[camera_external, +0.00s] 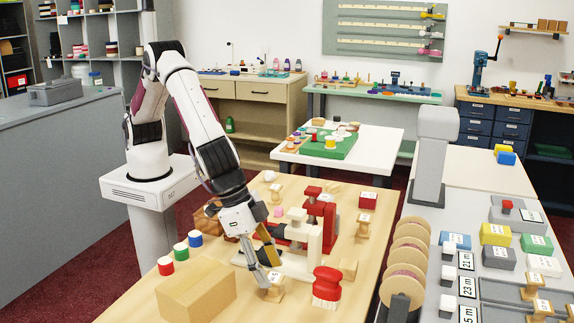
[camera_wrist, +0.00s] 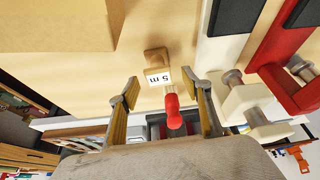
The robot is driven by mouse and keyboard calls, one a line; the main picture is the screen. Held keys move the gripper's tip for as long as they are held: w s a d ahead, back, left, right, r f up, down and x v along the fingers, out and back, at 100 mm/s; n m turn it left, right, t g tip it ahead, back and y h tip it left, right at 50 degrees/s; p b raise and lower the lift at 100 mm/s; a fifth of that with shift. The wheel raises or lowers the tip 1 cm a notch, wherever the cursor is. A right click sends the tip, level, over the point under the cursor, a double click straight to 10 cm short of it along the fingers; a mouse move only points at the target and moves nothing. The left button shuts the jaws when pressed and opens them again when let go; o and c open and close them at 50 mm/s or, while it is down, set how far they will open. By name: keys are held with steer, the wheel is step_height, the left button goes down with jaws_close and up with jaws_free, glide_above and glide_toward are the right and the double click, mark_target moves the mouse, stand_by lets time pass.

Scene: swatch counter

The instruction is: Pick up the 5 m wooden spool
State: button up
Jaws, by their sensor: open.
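The wooden spool (camera_wrist: 154,57) is pale wood with a white label reading "5 m" in the wrist view, where the text appears upside down. In the external view a small wooden spool (camera_external: 275,290) with a white label stands on the wooden table, right at my fingertips. My gripper (camera_external: 265,271) points down at it. In the wrist view my gripper (camera_wrist: 160,80) is open, one finger to each side of the label, with the spool just beyond the tips. I cannot tell whether they touch it. The spool's lower part is partly hidden.
Other wooden spools (camera_external: 363,224) stand farther right.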

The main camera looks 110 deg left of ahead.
mark_target(269, 276)
steer(key=shift+w+f, duration=0.1)
steer(key=shift+f, duration=0.7)
steer(key=shift+x, duration=1.8)
steer(key=shift+d, duration=0.1)
steer(key=c, duration=1.2)
